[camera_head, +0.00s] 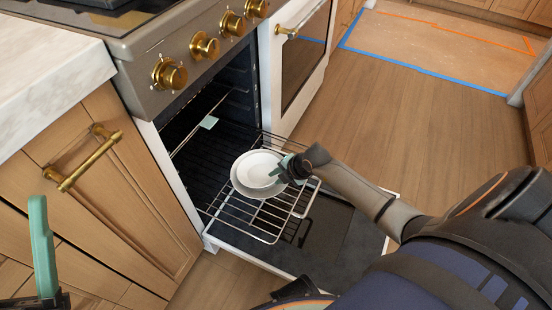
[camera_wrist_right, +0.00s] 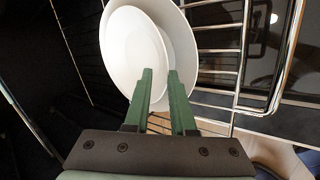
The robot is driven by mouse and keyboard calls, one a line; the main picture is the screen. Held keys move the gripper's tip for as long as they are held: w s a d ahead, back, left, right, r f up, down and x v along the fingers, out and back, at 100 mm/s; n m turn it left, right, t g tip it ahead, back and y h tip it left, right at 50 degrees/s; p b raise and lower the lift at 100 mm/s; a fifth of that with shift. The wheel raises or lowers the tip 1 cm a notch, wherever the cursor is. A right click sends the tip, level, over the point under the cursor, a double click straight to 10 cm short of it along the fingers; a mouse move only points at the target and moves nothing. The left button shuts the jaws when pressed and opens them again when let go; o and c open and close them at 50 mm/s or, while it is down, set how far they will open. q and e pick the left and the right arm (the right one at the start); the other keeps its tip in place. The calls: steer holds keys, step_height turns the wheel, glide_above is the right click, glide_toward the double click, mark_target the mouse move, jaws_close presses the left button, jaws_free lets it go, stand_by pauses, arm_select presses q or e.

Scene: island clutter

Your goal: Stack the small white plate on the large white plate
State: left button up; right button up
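The small white plate (camera_head: 258,167) is over the large white plate (camera_head: 243,188) in the head view, a little off its centre. The wrist view also shows the small plate (camera_wrist_right: 130,45) overlapping the large plate (camera_wrist_right: 183,50). I cannot tell whether the two plates touch. My right gripper (camera_head: 288,168) is at the small plate's right edge. In the wrist view its fingers (camera_wrist_right: 160,78) are close together, on either side of the rim, with a narrow gap between them. One finger of my left gripper (camera_head: 42,245) shows at the lower left, apart from the plates.
The large plate rests on a wire oven rack (camera_head: 245,218) pulled out over the open oven door (camera_head: 340,235). The oven cavity (camera_head: 205,130) is dark. Wooden cabinets (camera_head: 110,200) and a marble counter (camera_head: 45,75) stand at the left. Wooden floor (camera_head: 410,110) is clear at the right.

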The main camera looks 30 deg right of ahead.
steer(key=shift+s+d+p, duration=0.3)
steer(key=shift+s+p, duration=0.35)
steer(key=shift+s, duration=0.2)
steer(key=shift+s+d+p, duration=0.25)
steer(key=shift+s+p, duration=0.4)
steer(key=shift+s, duration=0.25)
steer(key=shift+s+d+p, duration=0.3)
steer(key=shift+s+p, duration=0.35)
steer(key=shift+s, duration=0.2)
stand_by(0.4)
steer(key=o, duration=0.6)
steer(key=shift+c, duration=0.2)
